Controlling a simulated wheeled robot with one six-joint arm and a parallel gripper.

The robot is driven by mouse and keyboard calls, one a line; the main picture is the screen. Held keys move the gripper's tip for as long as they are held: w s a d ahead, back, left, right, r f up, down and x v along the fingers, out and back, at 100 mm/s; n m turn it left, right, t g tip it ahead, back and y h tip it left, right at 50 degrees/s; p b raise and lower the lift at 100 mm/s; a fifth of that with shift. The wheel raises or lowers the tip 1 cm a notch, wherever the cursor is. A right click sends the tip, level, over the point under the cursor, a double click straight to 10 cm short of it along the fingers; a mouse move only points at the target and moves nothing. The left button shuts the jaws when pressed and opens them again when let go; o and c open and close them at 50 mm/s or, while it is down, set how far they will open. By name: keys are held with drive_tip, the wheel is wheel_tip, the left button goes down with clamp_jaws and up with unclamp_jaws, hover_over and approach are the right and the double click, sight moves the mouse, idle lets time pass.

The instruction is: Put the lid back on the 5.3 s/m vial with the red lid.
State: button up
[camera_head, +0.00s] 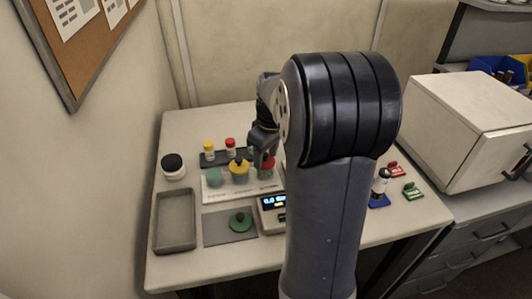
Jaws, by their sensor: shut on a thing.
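A white rack (211,194) on the table holds a row of vials. The vial at left (214,177) is greenish and shows no knobbed lid. The middle vial has a yellow lid (238,167) with a dark knob. At the right end is a red lid (267,161). My gripper (264,157) points down over it and is shut on it at the knob. My arm hides part of this area. I cannot tell whether the red lid touches the vial below it. The labels are too small to read.
A green lid (240,221) lies on a grey mat (215,233). A scale (271,203), partly hidden by my arm, stands right of it. Small yellow-capped (208,147) and red-capped (230,144) bottles stand behind the rack. A grey tray (175,247) and a black-lidded jar (173,167) are at left.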

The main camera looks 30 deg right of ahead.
idle(0.9)
drive_tip(key=o, duration=1.5)
drive_tip(key=shift+r, duration=0.1)
drive_tip(key=shift+r+p, duration=3.1)
drive_tip(key=shift+r, duration=0.35)
drive_tip(key=shift+c, duration=0.6)
clamp_jaws()
